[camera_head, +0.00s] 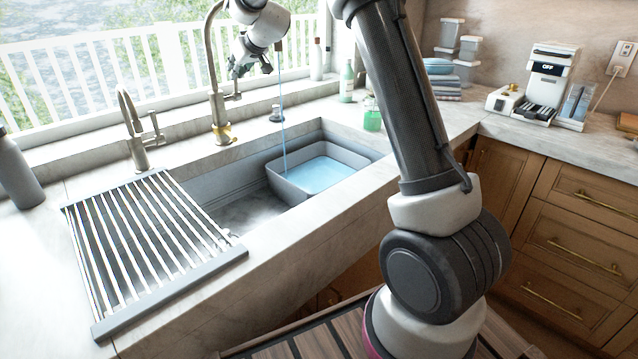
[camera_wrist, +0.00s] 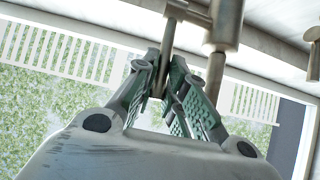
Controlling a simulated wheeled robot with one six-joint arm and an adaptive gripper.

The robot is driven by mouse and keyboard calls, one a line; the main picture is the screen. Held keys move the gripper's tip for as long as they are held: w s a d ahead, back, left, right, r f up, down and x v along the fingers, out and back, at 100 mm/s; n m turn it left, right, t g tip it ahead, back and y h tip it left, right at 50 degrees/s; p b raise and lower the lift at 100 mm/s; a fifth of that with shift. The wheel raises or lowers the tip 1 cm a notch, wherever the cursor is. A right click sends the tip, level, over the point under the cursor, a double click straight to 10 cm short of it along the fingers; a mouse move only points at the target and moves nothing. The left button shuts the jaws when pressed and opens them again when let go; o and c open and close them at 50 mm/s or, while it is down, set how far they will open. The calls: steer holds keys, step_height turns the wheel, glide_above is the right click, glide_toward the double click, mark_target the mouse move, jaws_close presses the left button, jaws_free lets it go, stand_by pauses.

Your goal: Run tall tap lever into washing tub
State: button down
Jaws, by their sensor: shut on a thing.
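The tall tap (camera_head: 212,75) is a brushed metal gooseneck behind the sink, and its body also shows in the wrist view (camera_wrist: 226,22). My gripper (camera_head: 240,70) is beside it. In the wrist view my gripper's green-padded fingers (camera_wrist: 172,85) are shut on the tall tap's thin lever (camera_wrist: 168,48). A thin blue stream of water (camera_head: 283,110) falls into the washing tub (camera_head: 279,185). The tub is a grey rectangular basin in the right part of the sink, with blue water in it.
A shorter tap (camera_head: 132,125) stands left of the tall one. A slatted drying rack (camera_head: 150,245) covers the sink's left part. A window with a white railing is behind.

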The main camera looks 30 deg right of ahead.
steer(key=shift+s+a+f, duration=0.1)
steer(key=shift+a, duration=0.3)
steer(key=shift+w+a+g, duration=0.25)
steer(key=shift+w+g, duration=0.45)
steer(key=shift+g, duration=0.1)
steer(key=c, duration=1.4)
jaws_free()
steer(key=shift+r, duration=0.2)
steer(key=shift+d+r, duration=0.1)
steer(key=shift+d, duration=0.05)
